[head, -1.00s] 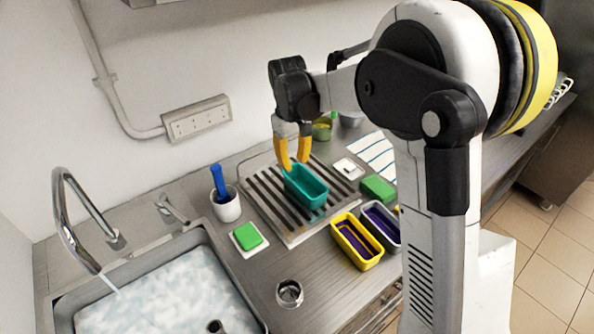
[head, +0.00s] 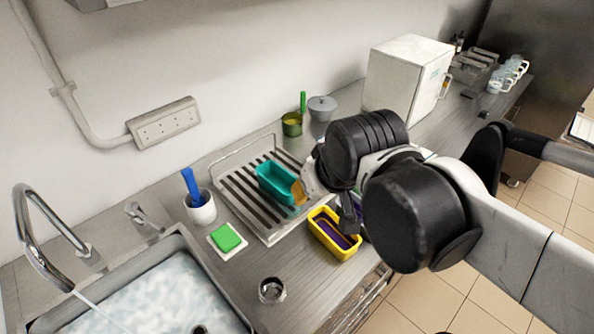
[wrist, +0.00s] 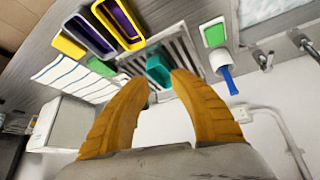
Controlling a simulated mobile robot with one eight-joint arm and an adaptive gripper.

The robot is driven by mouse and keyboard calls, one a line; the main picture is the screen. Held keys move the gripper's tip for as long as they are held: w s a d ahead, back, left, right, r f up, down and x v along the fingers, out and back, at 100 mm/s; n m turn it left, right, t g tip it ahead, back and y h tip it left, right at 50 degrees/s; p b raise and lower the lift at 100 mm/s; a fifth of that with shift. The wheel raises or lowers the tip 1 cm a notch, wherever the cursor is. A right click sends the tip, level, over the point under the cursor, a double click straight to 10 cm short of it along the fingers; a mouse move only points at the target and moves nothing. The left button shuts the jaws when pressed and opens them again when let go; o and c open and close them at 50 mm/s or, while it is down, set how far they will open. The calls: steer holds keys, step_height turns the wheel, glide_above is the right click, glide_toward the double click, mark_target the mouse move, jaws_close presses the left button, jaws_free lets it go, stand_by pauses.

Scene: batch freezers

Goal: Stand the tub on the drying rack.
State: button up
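The teal tub (head: 275,185) stands on the drying rack (head: 240,198), a ribbed metal tray with a wire back. It appears upright, with its open side up. My gripper (head: 298,192) has yellow fingers and is close to the tub's right end in the head view. In the wrist view my gripper (wrist: 163,77) is open, with its two fingers apart and nothing held between them. The teal tub (wrist: 158,69) shows beyond the gap between the fingertips. Whether a fingertip touches the tub cannot be told.
A yellow tub (head: 333,238) with purple inside stands right of the rack; a grey one (wrist: 90,35) is beside it. A green sponge (head: 226,237), a white cup with a blue brush (head: 201,208) and a water-filled sink (head: 150,295) are left. A white box (head: 408,78) stands behind.

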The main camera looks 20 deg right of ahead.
steer(key=s, duration=0.1)
steer(key=s+f+t, duration=0.1)
steer(key=shift+s+d+f+m, duration=0.1)
steer(key=shift+s+f+m, duration=0.15)
steer(key=shift+s+m, duration=0.05)
steer(key=shift+c, duration=0.4)
stand_by(0.8)
